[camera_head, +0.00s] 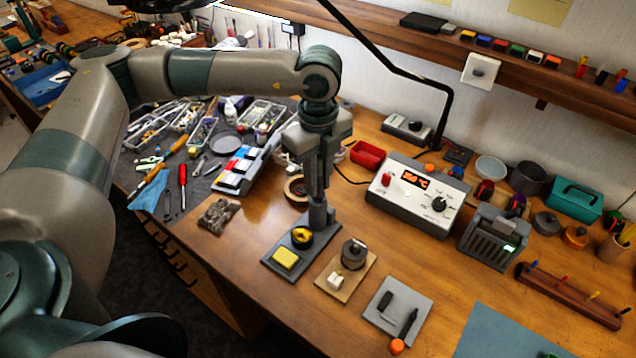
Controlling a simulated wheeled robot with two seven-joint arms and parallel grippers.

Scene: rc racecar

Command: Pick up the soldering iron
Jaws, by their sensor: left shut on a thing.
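My left gripper (318,185) points straight down over the soldering stand (272,263), a dark base with a yellow sponge, a round brass-coloured cleaner and an upright grey holder (321,214). The gripper is shut on the soldering iron, just above the holder. The iron is almost wholly hidden by the fingers, and I cannot tell whether its tip is still inside the holder. The soldering station (418,193), a grey box with a lit orange display and a knob, stands to the right of the gripper. My right gripper is out of view.
A solder spool (354,254) on a wooden base and a grey pad (397,305) with dark parts lie right of the stand. A braided bundle (218,215) and a roll of tape (295,189) lie to its left. A red tray (367,154) sits behind.

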